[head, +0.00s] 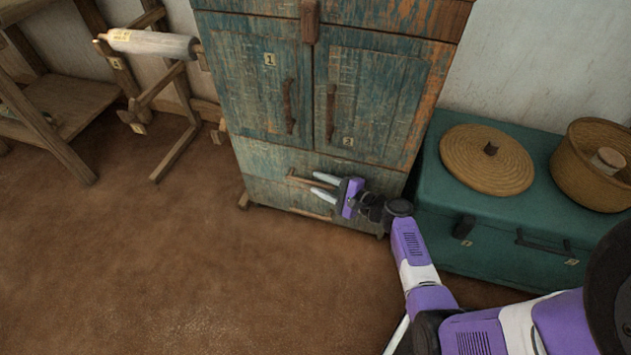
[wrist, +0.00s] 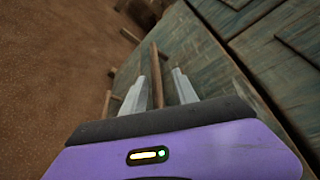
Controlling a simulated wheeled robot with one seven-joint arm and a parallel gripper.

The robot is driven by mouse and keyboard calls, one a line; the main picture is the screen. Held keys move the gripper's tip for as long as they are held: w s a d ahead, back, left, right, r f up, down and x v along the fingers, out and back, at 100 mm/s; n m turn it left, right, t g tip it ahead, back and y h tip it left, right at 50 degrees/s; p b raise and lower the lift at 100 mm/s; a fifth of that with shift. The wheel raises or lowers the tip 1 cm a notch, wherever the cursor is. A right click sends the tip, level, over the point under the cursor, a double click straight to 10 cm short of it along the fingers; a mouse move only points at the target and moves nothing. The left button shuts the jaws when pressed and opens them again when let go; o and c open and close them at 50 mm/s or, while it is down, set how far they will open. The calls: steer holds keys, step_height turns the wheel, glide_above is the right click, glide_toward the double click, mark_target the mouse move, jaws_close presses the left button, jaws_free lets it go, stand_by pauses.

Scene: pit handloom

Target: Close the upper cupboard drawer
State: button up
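The cupboard (head: 255,95) is worn blue-green wood with two doors above two drawers. The upper drawer (head: 268,164) has a wooden bar handle (head: 300,180). I cannot tell clearly how far this drawer stands out. My gripper (head: 319,183) is in front of the upper drawer, its fingers pointing left. In the wrist view, my gripper (wrist: 159,85) is open, with a wooden handle bar (wrist: 156,72) showing between its two grey fingers. Gaps show on both sides of the bar. My gripper and wrist hide the right part of the drawer front.
The lower drawer's handle (head: 310,214) is just below my gripper. A teal chest (head: 490,235) stands close on the cupboard's right, bearing a round woven lid (head: 475,165) and a basket (head: 575,185). A wooden winding stand (head: 165,90) is at left. The brown floor in front is clear.

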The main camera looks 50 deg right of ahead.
steer(key=p+v, duration=0.1)
steer(key=v, duration=0.4)
steer(key=shift+s+a, duration=0.1)
steer(key=shift+s, duration=0.25)
